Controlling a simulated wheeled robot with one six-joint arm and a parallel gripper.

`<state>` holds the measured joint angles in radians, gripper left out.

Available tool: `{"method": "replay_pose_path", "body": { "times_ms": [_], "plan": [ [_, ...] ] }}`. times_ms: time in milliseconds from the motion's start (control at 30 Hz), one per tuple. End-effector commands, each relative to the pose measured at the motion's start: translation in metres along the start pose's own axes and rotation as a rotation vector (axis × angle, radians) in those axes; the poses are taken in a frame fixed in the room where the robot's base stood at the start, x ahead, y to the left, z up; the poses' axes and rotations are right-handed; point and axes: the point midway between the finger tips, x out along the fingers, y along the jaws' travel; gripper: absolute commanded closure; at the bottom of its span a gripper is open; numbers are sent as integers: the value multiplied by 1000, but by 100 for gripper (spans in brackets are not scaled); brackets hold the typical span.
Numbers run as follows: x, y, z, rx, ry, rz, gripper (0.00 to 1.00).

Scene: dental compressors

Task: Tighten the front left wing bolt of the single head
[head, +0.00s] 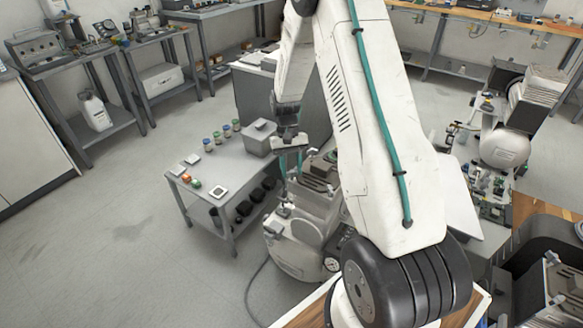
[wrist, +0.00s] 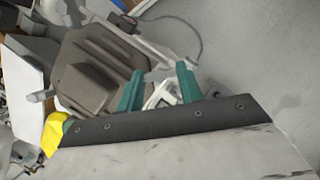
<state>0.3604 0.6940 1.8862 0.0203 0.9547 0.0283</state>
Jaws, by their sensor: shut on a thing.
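The single head compressor stands on the floor in the head view, with a pale tank (head: 292,258) and its head partly hidden behind my arm. In the wrist view its head (wrist: 92,72) is a dark ribbed block. My gripper (head: 291,184) points down at the near left part of this compressor. In the wrist view my gripper's teal fingers (wrist: 160,78) stand at the edge of the head, shut on a pale metal piece, the wing bolt (wrist: 162,95). Its lower part and seat are hidden by the gripper body. I cannot tell how tight it is.
A low grey table (head: 213,177) with small coloured jars, a grey box (head: 259,137) and dark parts below stands left of the compressor. Another machine (head: 505,147) stands at the right. Open floor (head: 125,230) lies at the left.

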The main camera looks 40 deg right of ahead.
Motion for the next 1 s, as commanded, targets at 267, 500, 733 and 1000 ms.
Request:
{"method": "replay_pose_path", "body": {
  "times_ms": [267,500,733,1000],
  "plan": [
    [-2,0,-1,42,5,-18,86],
    [-2,0,-1,45,5,-19,86],
    [-1,0,-1,45,5,-19,42],
    [-1,0,0,45,2,-19,42]
  ]
}}
